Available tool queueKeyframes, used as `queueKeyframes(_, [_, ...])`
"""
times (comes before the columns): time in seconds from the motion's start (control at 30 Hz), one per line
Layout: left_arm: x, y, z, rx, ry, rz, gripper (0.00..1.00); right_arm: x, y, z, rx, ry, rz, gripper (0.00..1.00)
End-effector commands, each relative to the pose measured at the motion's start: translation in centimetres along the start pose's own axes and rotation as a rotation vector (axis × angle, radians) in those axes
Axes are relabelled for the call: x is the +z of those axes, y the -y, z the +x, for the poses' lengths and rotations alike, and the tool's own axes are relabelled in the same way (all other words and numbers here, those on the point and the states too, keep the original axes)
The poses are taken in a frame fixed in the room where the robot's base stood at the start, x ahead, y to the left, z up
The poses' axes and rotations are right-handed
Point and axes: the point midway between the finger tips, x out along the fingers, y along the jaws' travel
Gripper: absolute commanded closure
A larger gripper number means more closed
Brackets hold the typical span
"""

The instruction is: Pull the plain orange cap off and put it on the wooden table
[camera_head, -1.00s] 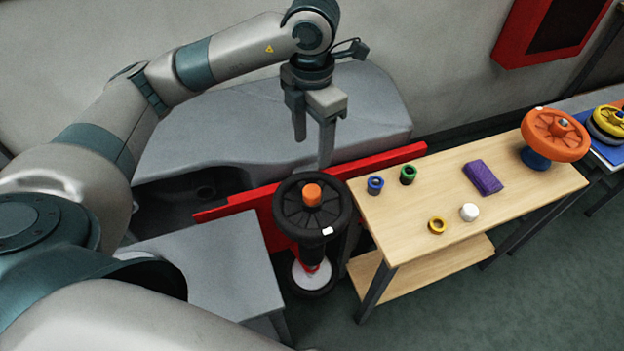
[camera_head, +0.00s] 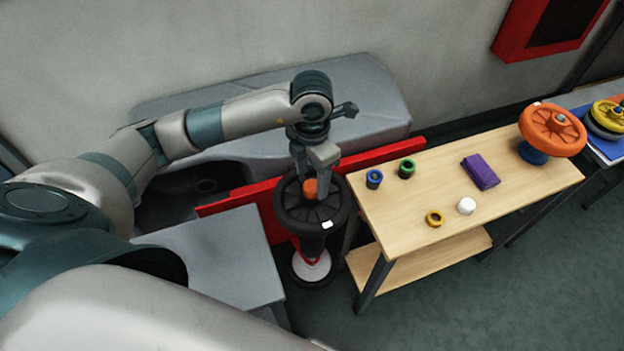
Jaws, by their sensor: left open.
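The plain orange cap (camera_head: 310,188) sits at the centre of a black handwheel (camera_head: 300,214) on a dark upright post. My left gripper (camera_head: 313,190) is open and pointing down at the cap, with its fingers beside it. One finger partly covers the cap's side; I cannot tell whether the fingers touch it. The wooden table (camera_head: 408,218) stands just right of the handwheel. My right gripper is not in view.
A red rail (camera_head: 375,158) runs behind.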

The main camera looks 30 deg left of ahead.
Motion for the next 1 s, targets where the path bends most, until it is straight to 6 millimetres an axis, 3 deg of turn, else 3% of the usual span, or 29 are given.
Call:
queueKeyframes(0.23, [0.0,0.0,2.2,-0.001,-0.001,-0.001,0.45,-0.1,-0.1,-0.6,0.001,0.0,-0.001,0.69])
queueKeyframes(0.6, [0.1,0.0,2.6,0.0,0.001,-0.001,0.45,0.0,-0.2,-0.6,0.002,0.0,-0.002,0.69])
queueKeyframes(0.67, [0.1,0.0,2.6,0.0,0.001,0.0,0.55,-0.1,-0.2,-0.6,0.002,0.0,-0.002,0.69])
queueKeyframes(0.8, [0.0,0.0,2.6,0.0,0.001,0.0,0.88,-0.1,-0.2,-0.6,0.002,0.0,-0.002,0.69])
queueKeyframes(0.87, [0.0,0.0,2.6,0.0,0.001,0.0,0.88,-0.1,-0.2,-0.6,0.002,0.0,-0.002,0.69])
queueKeyframes(0.9, [0.0,0.0,2.6,0.0,0.001,-0.001,0.77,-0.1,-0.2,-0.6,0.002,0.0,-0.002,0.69])
queueKeyframes(1.0, [0.0,0.0,2.6,0.0,0.001,0.0,0.94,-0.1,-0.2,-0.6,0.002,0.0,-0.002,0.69])
